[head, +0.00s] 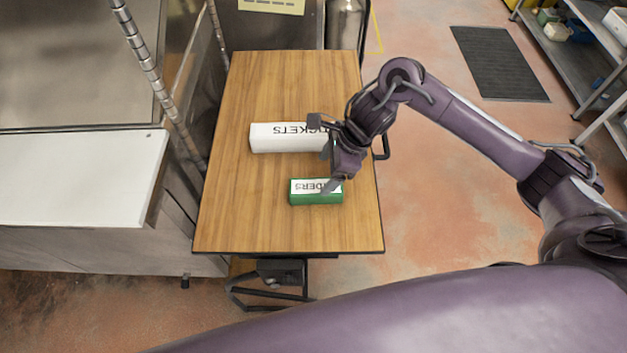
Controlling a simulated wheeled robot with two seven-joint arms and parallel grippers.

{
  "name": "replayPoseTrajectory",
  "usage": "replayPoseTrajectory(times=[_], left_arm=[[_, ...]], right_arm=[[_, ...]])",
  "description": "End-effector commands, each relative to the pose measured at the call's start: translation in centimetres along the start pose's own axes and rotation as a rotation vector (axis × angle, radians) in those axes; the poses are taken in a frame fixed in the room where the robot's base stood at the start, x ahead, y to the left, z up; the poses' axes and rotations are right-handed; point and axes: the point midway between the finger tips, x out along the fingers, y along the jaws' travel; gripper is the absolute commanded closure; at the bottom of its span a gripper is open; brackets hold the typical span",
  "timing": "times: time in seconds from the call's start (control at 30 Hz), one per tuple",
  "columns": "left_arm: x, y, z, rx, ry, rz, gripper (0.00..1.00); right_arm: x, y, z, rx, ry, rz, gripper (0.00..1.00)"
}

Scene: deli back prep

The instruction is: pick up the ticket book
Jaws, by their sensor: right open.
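A long white block (285,139) lettered TICKETS lies across the middle of the wooden table. Its lettering reads upside down from here, and its right end is partly hidden by my right gripper. A smaller green block (316,198) with a white label, partly hidden, seems to read ORDERS; it lies nearer to me. My right gripper (324,153) is open, at the right end of the white block and just above the far right corner of the green one. I cannot tell whether it touches either. My left gripper is out of view.
The wooden table (240,205) is otherwise clear, with free room on its left and far parts. A steel unit with a white board (80,178) stands close on the left. A dark floor mat (497,62) and shelving (580,55) are at the far right.

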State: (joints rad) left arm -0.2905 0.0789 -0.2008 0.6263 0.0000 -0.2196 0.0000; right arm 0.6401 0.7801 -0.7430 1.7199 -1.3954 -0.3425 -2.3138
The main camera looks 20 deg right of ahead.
Motion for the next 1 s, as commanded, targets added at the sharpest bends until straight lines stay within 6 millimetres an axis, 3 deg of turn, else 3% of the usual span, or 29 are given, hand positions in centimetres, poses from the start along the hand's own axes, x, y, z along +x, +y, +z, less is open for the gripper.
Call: replayPoseTrajectory(times=[0.23,0.53,0.83,1.0], left_arm=[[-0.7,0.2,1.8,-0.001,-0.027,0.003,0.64],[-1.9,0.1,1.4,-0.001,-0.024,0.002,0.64],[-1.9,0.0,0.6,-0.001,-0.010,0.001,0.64],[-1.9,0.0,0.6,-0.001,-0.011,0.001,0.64]], right_arm=[[2.6,0.3,-0.1,-0.010,0.003,0.010,0.25],[6.8,0.6,-0.4,-0.009,0.002,0.007,0.25],[7.5,0.5,-0.4,-0.011,0.002,0.004,0.25],[7.5,0.5,-0.4,-0.010,0.002,0.004,0.44]])
